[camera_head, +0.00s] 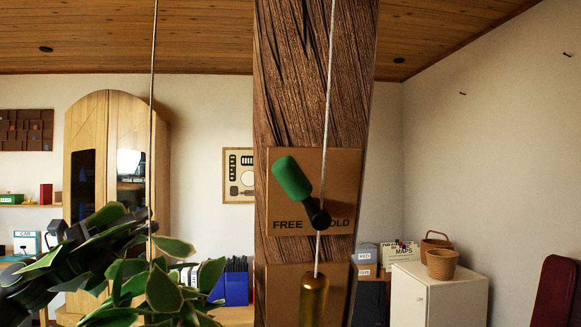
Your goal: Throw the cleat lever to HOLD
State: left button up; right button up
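The cleat lever has a green handle (292,178) and a black pivot (320,217). It leans up and to the left, over the FREE side of a tan plate (342,180) on the timber post (315,80). The word FREE shows at left; at right only "OLD" can be read, its first letter covered. My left gripper (140,222) is at the lower left, well apart from the lever, beside a thin hanging cord (153,110). Leaves partly cover it, and I cannot tell whether its fingers are open or around the cord. My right gripper is out of view.
A pale rope (327,110) runs down in front of the plate to a brass weight (313,298). A leafy plant (165,290) fills the lower left. A white cabinet (440,295) with baskets stands at right.

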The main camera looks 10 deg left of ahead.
pick_arm(q)
jog(key=s+d+r+m+g+h, duration=0.1)
jog(key=s+d+r+m+g, duration=0.25)
jog(key=s+m, duration=0.2)
jog(key=s+d+r+m+g, duration=0.3)
jog(key=s+d+r+m, duration=0.15)
jog(key=s, duration=0.25)
jog(key=m+g+y+p, duration=0.1)
jog(key=m+y, duration=0.1)
jog(key=m, duration=0.2)
send_near(288, 175)
jog(key=shift+w+a+p+x, duration=0.1)
jog(key=shift+w+p+x, duration=0.1)
jog(key=shift+p+x, duration=1.4)
jog(key=shift+w+a+p+x, duration=0.15)
jog(key=shift+p+x, duration=0.8)
jog(key=shift+p, duration=1.4)
jog(key=shift+w+a+p+x, duration=0.1)
jog(key=shift+w+p+x, duration=0.15)
jog(key=shift+p+x, duration=2.15)
jog(key=shift+x, duration=0.25)
